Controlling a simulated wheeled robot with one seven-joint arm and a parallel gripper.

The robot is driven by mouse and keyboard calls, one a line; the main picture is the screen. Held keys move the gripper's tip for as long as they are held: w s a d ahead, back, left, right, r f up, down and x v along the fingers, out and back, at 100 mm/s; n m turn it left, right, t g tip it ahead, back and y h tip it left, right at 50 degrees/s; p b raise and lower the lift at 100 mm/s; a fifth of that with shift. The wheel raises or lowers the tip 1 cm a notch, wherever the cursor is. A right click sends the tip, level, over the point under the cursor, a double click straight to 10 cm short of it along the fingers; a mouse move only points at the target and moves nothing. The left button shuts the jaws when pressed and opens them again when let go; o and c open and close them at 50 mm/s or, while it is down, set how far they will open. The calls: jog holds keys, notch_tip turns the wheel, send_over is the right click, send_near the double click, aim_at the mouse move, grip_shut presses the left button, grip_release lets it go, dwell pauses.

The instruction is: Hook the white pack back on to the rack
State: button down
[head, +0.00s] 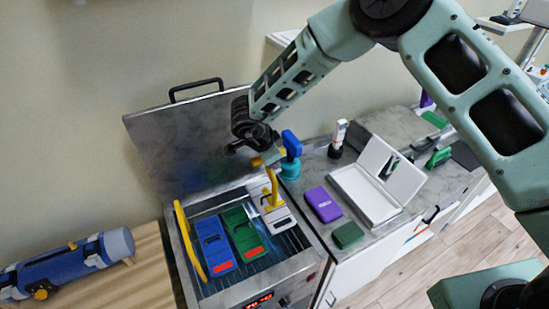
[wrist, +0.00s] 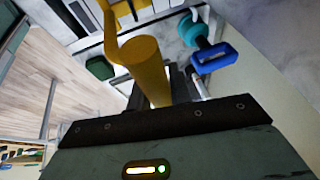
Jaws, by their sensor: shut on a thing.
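The white pack (head: 279,220) is at the right side of the open steel tank (head: 309,254), higher than the other packs. A yellow hook tool (head: 273,185) reaches down to its top. My gripper (head: 262,158) is shut on the upper part of this tool, above the tank. In the wrist view the tool's thick yellow handle (wrist: 145,65) stands between my jaws (wrist: 172,95). The rack (head: 262,262) with its bars is inside the tank. A blue pack (head: 214,245) and a green pack (head: 242,232) sit in it, left of the white pack. I cannot tell whether the white pack touches the rack.
The tank's raised lid (head: 180,145) stands behind. A yellow curved bar (head: 189,240) runs along the left rim. A blue and teal object (head: 291,155), a purple case (head: 322,204), a green block (head: 347,235) and a white open box (head: 365,195) crowd the right counter. A blue roll (head: 70,268) lies left.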

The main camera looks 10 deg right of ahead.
notch_tip(320, 180, down, 5)
jog(key=shift+f+b, duration=0.1)
jog(key=shift+b, duration=1.1)
jog(key=shift+p, duration=0.5)
dwell(1.8)
jog(key=shift+f+b, duration=1.75)
jog(key=shift+f, duration=1.5)
jog(key=shift+s, duration=0.2)
dwell(0.4)
